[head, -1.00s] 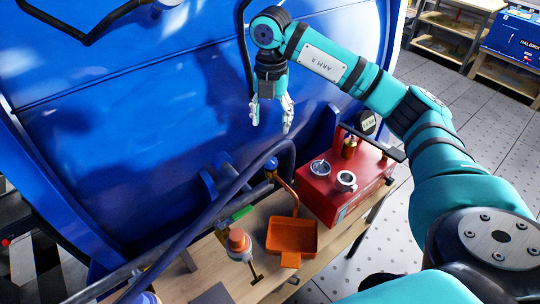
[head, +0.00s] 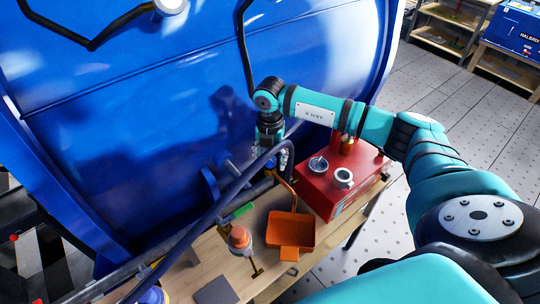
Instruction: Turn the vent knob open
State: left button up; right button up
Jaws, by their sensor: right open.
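My right gripper (head: 270,156) points down beside the blue tank, partly hidden behind a dark blue hose (head: 238,180). Its fingers are open, one on each side of the hose. A small blue knob (head: 270,169) sits at the top of a copper-coloured pipe, right below the gripper; it looks like the vent knob, but is mostly hidden. I cannot tell whether the fingers touch it. A green lever handle (head: 238,212) is on the fitting to the lower left. My left gripper is out of view.
The blue tank (head: 130,120) fills the left and back. On the wooden bench stand an orange tray (head: 291,226), a red box (head: 335,190) with metal fittings, an orange-capped bottle (head: 239,239) and a dark flat plate (head: 215,291). Open tiled floor (head: 420,110) lies right.

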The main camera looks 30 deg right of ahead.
jog(key=shift+c, duration=0.2)
jog(key=c, duration=1.1)
